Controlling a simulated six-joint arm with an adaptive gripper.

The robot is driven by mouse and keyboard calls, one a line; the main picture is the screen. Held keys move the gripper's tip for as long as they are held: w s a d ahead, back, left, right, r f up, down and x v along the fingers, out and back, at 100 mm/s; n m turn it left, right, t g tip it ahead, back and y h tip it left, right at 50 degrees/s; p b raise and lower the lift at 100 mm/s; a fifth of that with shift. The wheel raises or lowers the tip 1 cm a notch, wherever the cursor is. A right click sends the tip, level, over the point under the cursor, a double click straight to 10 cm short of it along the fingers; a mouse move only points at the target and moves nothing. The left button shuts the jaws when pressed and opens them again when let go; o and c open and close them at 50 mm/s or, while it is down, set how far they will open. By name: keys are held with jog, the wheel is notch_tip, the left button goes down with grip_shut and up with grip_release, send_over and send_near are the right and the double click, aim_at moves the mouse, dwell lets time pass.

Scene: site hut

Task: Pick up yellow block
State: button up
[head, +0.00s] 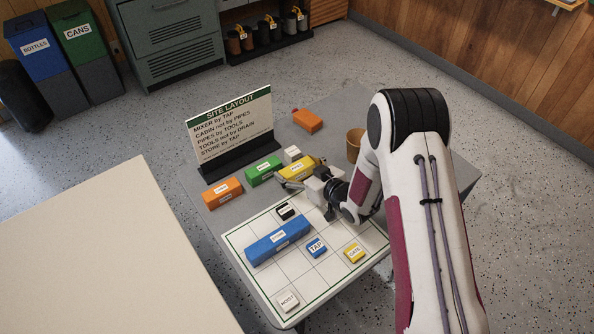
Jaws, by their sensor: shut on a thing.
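A yellow block (297,169) with a white label sits at the back of the table, right of the green block. My gripper (300,180) reaches in from the right and is shut on this yellow block; its fingers partly cover the block. I cannot tell whether the block touches the table. A smaller yellow block (354,253) with a label lies on the right side of the white grid board, apart from my gripper.
The grid board (290,268) also holds a long blue block (277,241), a small blue TAP block (316,247), a black block (285,211) and a white block (287,301). Green (263,170) and orange (222,193) blocks, a sign (231,128) and a brown cup (355,144) stand nearby.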

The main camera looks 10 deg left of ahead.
aim_at(297, 167)
jog(key=shift+r, duration=4.2)
